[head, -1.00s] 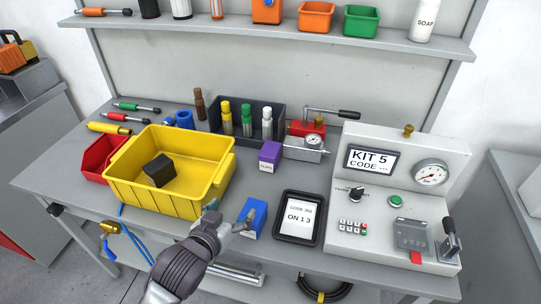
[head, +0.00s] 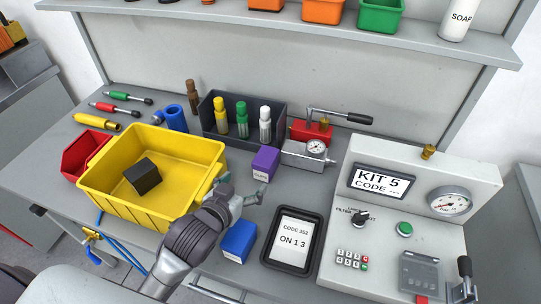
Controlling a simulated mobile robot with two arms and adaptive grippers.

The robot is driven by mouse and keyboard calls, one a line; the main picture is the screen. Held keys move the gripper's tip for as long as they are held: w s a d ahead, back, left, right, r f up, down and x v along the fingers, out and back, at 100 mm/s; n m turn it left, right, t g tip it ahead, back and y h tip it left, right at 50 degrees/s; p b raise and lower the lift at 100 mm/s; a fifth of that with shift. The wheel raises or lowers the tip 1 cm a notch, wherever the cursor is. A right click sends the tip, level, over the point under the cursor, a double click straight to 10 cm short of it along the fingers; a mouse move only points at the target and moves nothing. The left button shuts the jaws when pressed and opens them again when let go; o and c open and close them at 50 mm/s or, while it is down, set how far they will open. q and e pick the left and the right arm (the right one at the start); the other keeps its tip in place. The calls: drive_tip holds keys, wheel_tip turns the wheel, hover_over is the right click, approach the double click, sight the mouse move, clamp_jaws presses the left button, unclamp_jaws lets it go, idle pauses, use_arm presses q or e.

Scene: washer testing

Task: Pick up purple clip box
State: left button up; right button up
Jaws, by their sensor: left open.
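The purple clip box (head: 264,162) stands on the grey workbench, right of the yellow bin and in front of the dark rack. It has a small white label on its front. My left gripper (head: 243,188) is open, just in front of the purple box and slightly to its left, with its fingers apart from the box. Nothing shows between the fingers. My right gripper is not in the head view.
The yellow bin (head: 205,196) holds a black block (head: 142,177). A blue box (head: 239,241) lies near the front edge, beside the tablet (head: 294,240). The test panel (head: 395,215) is at right.

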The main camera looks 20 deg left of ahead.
sight(263, 161)
use_arm(q)
drive_tip(key=x, duration=0.8)
drive_tip(key=shift+w, duration=0.25)
drive_tip(key=shift+w+d+p, duration=0.1)
drive_tip(key=shift+w+p, duration=0.3)
drive_tip(key=shift+w, duration=0.15)
drive_tip(key=x, duration=0.4)
drive_tip(key=shift+w, duration=0.25)
drive_tip(key=shift+s, duration=0.1)
drive_tip(key=c, duration=1.3)
